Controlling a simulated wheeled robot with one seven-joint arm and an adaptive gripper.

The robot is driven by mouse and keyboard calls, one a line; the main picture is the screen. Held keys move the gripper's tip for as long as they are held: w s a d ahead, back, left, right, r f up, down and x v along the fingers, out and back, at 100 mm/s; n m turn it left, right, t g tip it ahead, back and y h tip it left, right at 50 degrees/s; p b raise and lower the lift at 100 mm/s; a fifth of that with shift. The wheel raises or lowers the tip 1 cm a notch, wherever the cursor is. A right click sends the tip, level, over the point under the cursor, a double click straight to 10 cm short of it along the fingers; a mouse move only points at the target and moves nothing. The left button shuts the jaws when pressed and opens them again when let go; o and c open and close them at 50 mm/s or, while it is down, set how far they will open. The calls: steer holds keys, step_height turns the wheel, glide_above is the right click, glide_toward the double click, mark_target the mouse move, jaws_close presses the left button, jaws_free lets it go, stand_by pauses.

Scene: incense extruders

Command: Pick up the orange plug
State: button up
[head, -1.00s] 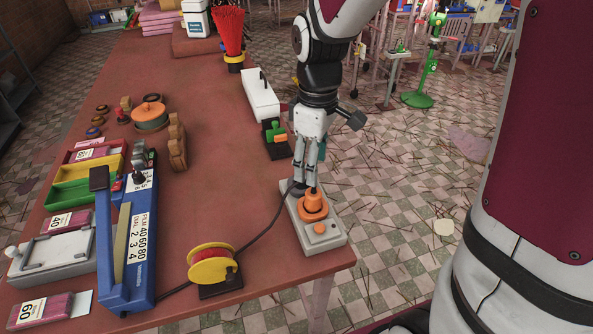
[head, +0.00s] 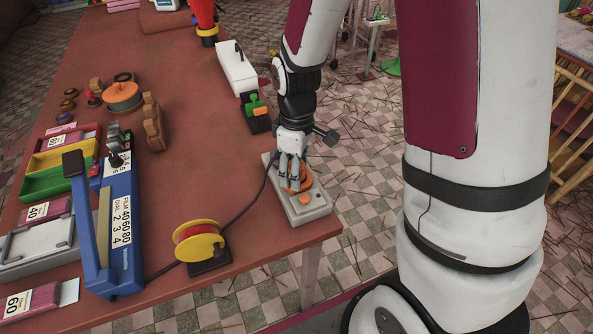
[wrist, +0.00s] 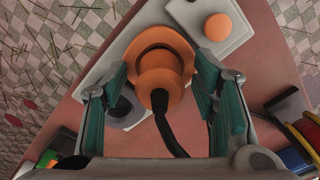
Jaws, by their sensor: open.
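The orange plug (wrist: 160,72) sits on the white-grey socket block (head: 313,211) at the near right corner of the table. It is a stepped round plug with a black cord leaving it. In the head view my gripper partly covers the plug (head: 304,180). My gripper (wrist: 162,93) is open, with its two teal-padded fingers on either side of the plug. Gaps show between each finger and the plug in the wrist view. Whether the fingertips are level with the plug cannot be told exactly.
The block has a round orange button (wrist: 218,27) beside the plug. A black cord runs past a yellow spool (head: 199,243) to the blue sealer (head: 126,230). A green-and-orange item (head: 256,108) and a white box (head: 236,70) stand behind. The table's right edge is close.

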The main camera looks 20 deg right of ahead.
steer(key=shift+c, duration=0.3)
steer(key=c, duration=1.2)
steer(key=shift+r, duration=0.1)
